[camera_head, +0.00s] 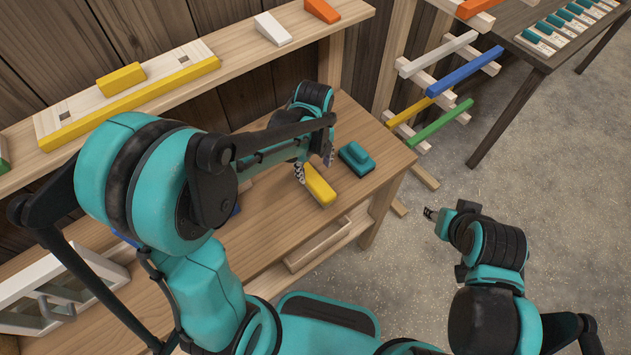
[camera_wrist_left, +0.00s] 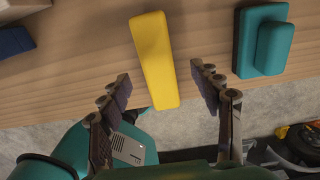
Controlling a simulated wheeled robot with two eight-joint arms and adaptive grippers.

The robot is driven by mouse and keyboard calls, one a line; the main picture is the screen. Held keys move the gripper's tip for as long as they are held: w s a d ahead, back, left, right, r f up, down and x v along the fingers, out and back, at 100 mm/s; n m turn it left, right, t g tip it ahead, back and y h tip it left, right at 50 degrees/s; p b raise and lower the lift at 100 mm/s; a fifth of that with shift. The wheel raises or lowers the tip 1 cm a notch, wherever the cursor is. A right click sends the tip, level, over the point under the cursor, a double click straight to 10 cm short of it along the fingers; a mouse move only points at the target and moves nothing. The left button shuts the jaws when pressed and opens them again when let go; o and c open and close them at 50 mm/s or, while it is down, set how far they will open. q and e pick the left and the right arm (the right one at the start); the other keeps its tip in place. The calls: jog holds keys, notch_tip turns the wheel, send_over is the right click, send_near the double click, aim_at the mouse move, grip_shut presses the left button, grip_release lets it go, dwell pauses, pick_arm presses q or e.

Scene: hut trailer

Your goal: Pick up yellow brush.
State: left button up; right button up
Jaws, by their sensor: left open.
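The yellow brush (camera_head: 319,185), a long plain yellow piece, lies on the wooden workbench (camera_head: 255,228) near its front edge. In the left wrist view the brush (camera_wrist_left: 154,58) runs lengthwise, with its near end between the two fingers. My left gripper (camera_head: 314,167) is open over the brush, one finger on each side. Gaps show on both sides of the brush in the left wrist view (camera_wrist_left: 161,92), and whether the fingers are down at its height is unclear. My right gripper (camera_head: 430,213) is out over the floor, away from the bench; its jaw opening is too small to judge.
A teal block-like object (camera_head: 356,158) lies just right of the brush, close to my right-hand finger in the wrist view. A dark blue item (camera_wrist_left: 15,40) lies at left. A shelf (camera_head: 190,110) runs behind the bench. A rack with coloured bars (camera_head: 467,73) stands right.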

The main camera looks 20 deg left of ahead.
aim_at(315, 179)
pick_arm(q)
jog(key=f+b, duration=0.1)
jog(key=f, duration=0.3)
jog(key=f+b, duration=0.1)
jog(key=f, duration=0.2)
jog(key=shift+s+d+f+b, duration=0.1)
jog(key=shift+s+b, duration=0.2)
jog(key=shift+b, duration=0.05)
jog(key=c, duration=1.4)
